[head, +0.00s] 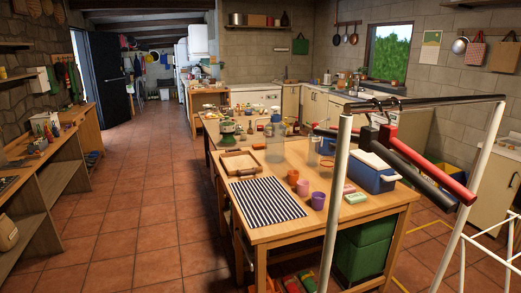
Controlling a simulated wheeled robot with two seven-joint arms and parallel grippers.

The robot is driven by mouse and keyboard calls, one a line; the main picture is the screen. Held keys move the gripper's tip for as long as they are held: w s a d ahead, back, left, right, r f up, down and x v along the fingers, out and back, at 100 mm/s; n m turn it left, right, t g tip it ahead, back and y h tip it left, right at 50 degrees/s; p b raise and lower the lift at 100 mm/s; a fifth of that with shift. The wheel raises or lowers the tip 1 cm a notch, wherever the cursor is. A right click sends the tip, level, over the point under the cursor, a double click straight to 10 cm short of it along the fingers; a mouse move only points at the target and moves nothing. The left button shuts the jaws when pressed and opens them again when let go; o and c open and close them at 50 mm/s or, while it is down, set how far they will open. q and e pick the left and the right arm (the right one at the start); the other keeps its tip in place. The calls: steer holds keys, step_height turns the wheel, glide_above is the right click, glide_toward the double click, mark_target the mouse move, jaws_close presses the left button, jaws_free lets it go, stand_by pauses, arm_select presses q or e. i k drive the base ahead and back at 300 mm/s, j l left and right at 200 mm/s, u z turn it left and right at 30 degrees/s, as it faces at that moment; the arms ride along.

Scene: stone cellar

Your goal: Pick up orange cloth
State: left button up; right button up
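I cannot make out an orange cloth for certain. On the near wooden table (270,234) lies a flat cloth with dark and white stripes (267,198). Behind it is an empty-looking wooden tray (241,162). Orange cups (293,177) and a purple cup (318,201) stand right of the striped cloth. Small pink and green items (356,198) lie near the table's right side, too small to identify. Neither of my grippers shows in the head view.
A blue box with a white lid (372,178) stands on the table's right. A white-framed rack with red and dark bars (342,215) blocks the right foreground. Green crates (364,245) sit under the table. Tiled floor (140,205) is clear on the left, beside a low shelf (50,185).

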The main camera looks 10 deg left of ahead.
mark_target(259, 145)
steer(key=u, duration=0.4)
steer(key=i+j+u, duration=0.15)
steer(key=i+u, duration=0.55)
steer(key=i, duration=5.15)
steer(key=i+z, duration=0.25)
steer(key=z, duration=0.15)
steer(key=i+j+z, duration=0.15)
steer(key=z, duration=0.25)
steer(key=i+j+z, duration=0.25)
steer(key=z, duration=2.05)
